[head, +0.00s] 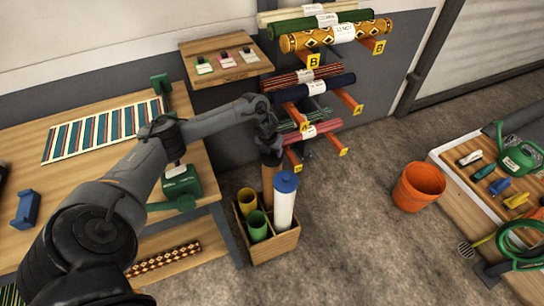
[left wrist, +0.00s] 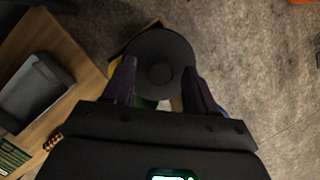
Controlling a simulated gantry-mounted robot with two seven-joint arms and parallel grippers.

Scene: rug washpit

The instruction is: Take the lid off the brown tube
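The brown tube (head: 269,185) stands upright in the back of a wooden box (head: 276,246), among other tubes. My left gripper (head: 268,147) is right over its top, pointing down. In the left wrist view a dark round lid (left wrist: 160,62) with a raised centre lies between the fingers of my left gripper (left wrist: 160,80), one on each side. The fingers look close to its rim, but I cannot tell whether they press on it. The head view hides most of the lid behind the gripper. My right gripper is in neither view.
A white tube with a blue lid (head: 285,200) stands beside the brown one, with open yellow (head: 247,199) and green (head: 257,225) tubes to the left. Rolled rugs (head: 307,78) lie on the wall rack behind. An orange bucket (head: 419,187) stands on the floor to the right.

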